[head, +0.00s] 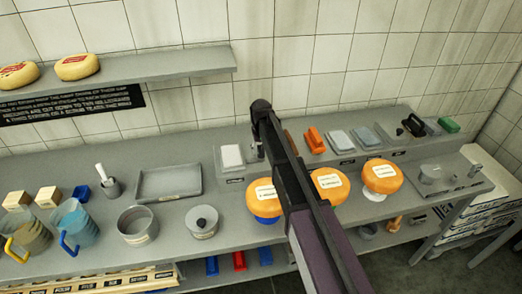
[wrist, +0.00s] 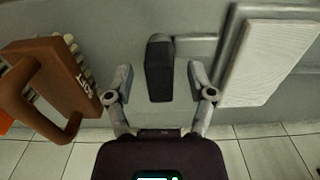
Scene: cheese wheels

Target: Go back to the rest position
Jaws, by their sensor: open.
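My gripper (wrist: 159,78) is open in the wrist view, with its two grey fingers spread wide. A small dark block-like object (wrist: 160,70) shows between the fingers, with clear gaps on both sides; I cannot tell its height relative to the fingertips. In the head view my dark arm reaches from the bottom right up to the back ledge, and it mostly hides the gripper. No cheese is in the gripper. Three orange cheese wheels, the left (head: 262,203), middle (head: 327,184) and right (head: 382,177), stand on the counter near my arm.
A brown brush (wrist: 58,85) and a white pad (wrist: 270,58) flank the gripper on the grey ledge. The white pad also shows in the head view (head: 232,157). An orange brush (head: 314,140) stands right of my arm. A grey tray (head: 168,196) and pots sit left.

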